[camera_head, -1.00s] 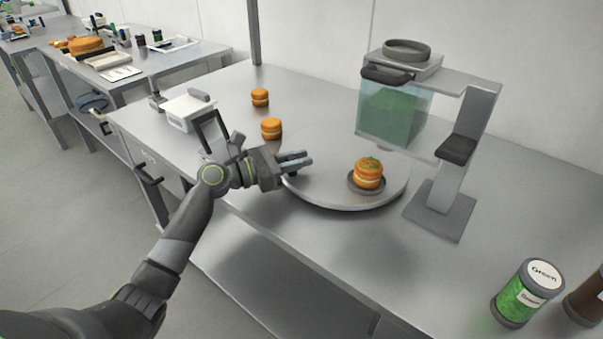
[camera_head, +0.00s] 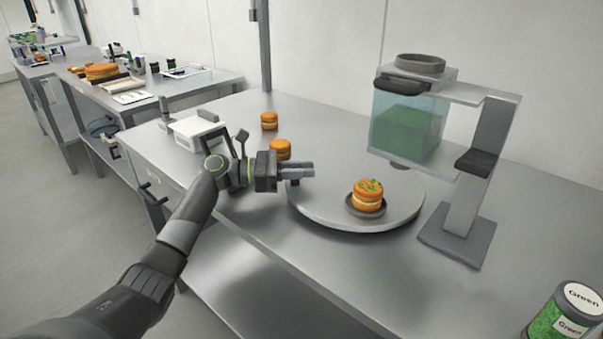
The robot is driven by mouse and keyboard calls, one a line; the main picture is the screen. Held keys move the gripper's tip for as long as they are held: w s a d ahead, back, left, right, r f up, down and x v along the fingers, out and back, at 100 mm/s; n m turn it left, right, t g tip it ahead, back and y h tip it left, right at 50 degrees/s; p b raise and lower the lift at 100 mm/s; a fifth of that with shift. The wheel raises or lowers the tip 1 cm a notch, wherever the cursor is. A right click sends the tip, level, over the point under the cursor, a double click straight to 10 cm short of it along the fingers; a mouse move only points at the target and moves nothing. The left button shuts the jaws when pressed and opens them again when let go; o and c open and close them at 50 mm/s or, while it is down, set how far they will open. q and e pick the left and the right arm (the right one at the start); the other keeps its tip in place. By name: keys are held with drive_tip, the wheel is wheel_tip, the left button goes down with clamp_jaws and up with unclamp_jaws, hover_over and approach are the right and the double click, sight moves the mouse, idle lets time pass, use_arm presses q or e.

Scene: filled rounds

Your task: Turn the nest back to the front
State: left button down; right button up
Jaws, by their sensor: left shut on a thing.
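The nest (camera_head: 353,209) is a small dark round dish near the front rim of the grey turntable (camera_head: 400,212). A filled orange round (camera_head: 368,196) with green bits on top sits in the nest. My left gripper (camera_head: 312,170) is at the turntable's left rim, with its fingers pointing right. It is shut on a small dark knob (camera_head: 293,182) at that rim, mostly hidden under the fingers. My right gripper is out of view.
A dispenser with a clear hopper (camera_head: 405,130) of green filling stands behind and right of the turntable. Two orange rounds (camera_head: 269,121) (camera_head: 280,149) and a white scale (camera_head: 192,132) are at the left. A green jar (camera_head: 562,318) stands at front right.

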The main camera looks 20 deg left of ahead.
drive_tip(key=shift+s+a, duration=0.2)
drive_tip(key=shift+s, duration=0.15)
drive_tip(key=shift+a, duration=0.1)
use_arm(q)
drive_tip(key=c, duration=1.4)
unclamp_jaws()
drive_tip(key=shift+o, duration=0.4)
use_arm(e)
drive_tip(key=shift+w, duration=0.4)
use_arm(q)
drive_tip(key=shift+a, duration=0.1)
drive_tip(key=v, duration=0.6)
drive_tip(key=shift+s+a+f+b, duration=0.1)
drive_tip(key=shift+s+a+b, duration=0.05)
drive_tip(key=shift+a+b, duration=0.25)
drive_tip(key=shift+s+a, duration=0.15)
drive_tip(key=shift+a, duration=0.05)
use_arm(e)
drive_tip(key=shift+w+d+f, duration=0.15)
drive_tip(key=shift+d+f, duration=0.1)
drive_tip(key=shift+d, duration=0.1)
